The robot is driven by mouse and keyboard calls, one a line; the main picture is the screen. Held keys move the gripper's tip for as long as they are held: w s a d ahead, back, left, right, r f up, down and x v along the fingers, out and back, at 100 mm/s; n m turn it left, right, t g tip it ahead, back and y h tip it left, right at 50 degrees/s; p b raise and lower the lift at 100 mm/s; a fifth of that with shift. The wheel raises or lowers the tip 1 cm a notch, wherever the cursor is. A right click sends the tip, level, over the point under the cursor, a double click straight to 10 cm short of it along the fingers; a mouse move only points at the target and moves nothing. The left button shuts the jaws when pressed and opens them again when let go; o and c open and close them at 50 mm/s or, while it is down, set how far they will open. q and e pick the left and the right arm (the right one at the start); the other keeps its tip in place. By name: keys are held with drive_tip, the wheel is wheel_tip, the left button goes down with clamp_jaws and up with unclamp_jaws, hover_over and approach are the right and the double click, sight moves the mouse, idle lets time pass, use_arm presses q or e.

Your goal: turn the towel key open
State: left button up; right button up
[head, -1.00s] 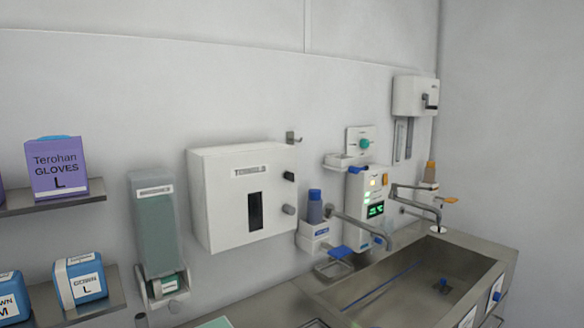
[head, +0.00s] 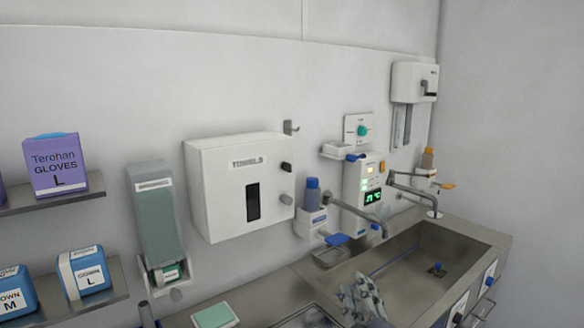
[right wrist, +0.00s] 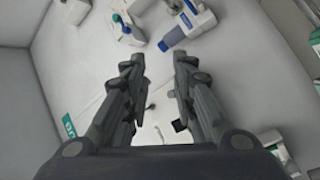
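The white towel box (head: 215,200) hangs on the wall left of the sink in the head view, with a dark window in its front. On its right edge are a small dark latch-like piece (head: 287,167) and a round grey knob (head: 286,199); I cannot tell which is the key. My right gripper (head: 365,300) is low in the head view, over the sink's front left, below and right of the box and apart from it. In the right wrist view its fingers (right wrist: 158,66) are spread with nothing between them. My left gripper is out of view.
A blue-capped bottle (head: 312,193) in a white holder and a tap (head: 355,211) stand right of the box. A green soap dispenser (head: 155,215) hangs to its left. The metal sink (head: 440,262) lies below right. Shelves with boxes are at far left.

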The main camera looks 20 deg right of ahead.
drive_tip(key=w+a+r+n+t+y, duration=0.1)
drive_tip(key=a+r+n+y, duration=0.3)
drive_tip(key=r+n+y, duration=0.3)
drive_tip(key=w+a+r+n+y, duration=0.2)
drive_tip(key=a+r+n+y, duration=0.3)
drive_tip(key=n, duration=0.5)
drive_tip(key=w+a+r+n+t+y, duration=0.1)
drive_tip(key=a+r+n+y, duration=0.2)
drive_tip(key=r+n+y, duration=0.4)
drive_tip(key=n+g+h, duration=0.4)
drive_tip(key=n+h, duration=0.3)
drive_tip(key=n, duration=0.2)
approach(287, 167)
drive_tip(key=p+x, duration=0.5)
drive_tip(key=x, duration=0.3)
drive_tip(key=shift+w+r, duration=0.15)
drive_tip(key=shift+w, duration=0.1)
clamp_jaws()
